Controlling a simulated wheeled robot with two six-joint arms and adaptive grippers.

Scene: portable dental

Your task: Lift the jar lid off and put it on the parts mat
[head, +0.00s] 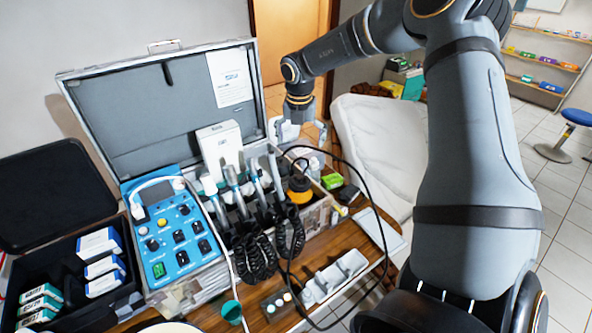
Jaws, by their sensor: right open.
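My right gripper (303,136) hangs fingers-down over the right end of the open case. It is open, with its fingers apart. A small whitish jar (316,163) stands just below it inside the case, partly hidden by the fingers and cables. Its lid is too small to make out clearly. A flat pale grey pad (379,229), which looks like the parts mat, lies at the right edge of the wooden table and appears bare. My left gripper is out of view.
The case (160,95) has its lid raised behind. Coiled black cords and handpieces (250,185) fill its middle, and a black cable loops near the pad.

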